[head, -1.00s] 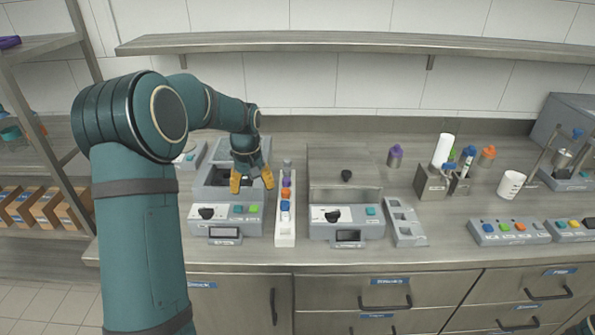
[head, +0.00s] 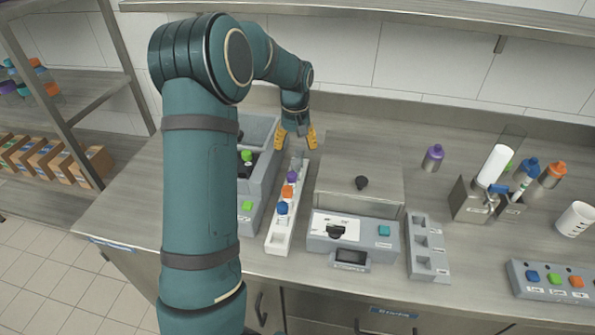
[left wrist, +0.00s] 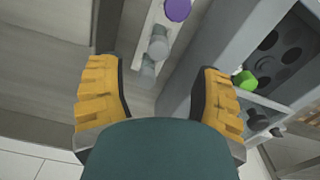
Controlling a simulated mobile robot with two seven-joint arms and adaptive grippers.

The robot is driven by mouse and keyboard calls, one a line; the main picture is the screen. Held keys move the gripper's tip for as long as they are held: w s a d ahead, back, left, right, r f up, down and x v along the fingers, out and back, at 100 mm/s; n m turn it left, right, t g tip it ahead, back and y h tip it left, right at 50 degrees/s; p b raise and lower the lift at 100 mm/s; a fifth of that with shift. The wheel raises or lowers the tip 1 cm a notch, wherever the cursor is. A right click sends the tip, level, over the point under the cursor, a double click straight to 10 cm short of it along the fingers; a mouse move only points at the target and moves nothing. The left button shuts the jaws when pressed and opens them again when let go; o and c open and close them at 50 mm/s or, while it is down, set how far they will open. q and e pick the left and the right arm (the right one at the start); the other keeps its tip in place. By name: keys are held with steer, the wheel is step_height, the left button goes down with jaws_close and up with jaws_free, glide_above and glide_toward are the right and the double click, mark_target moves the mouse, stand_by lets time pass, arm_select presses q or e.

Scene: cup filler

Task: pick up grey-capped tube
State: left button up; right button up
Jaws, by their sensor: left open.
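The grey-capped tube (left wrist: 158,48) stands at the end of the white rack (head: 276,238), beside the purple cap (left wrist: 178,9). In the left wrist view it lies between and just beyond the yellow fingers of my left gripper (left wrist: 158,72), which is open and empty. Neither finger appears to touch the tube. In the head view my left gripper (head: 297,137) is above the rack's far end, and the grey cap is hard to make out there. The rack also holds purple (head: 293,176), orange (head: 288,191) and blue (head: 282,208) caps. My right gripper is not in view.
A grey machine with a round-holed rotor (left wrist: 280,45) and a green cap (left wrist: 245,80) stands close beside the rack. Another lidded machine (head: 352,228) is on its right. An empty grey rack (head: 428,245) stands farther right. A shelf (head: 400,20) runs along the back wall.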

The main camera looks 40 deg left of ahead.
mark_target(296, 161)
arm_select(q)
step_height(296, 161, down, 4)
steer(key=shift+w+f+b, duration=0.1)
steer(key=shift+f+b, duration=0.15)
steer(key=shift+b, duration=0.05)
step_height(296, 161, down, 5)
steer(key=shift+w+a+b, duration=0.1)
steer(key=shift+b, duration=0.45)
jaws_close()
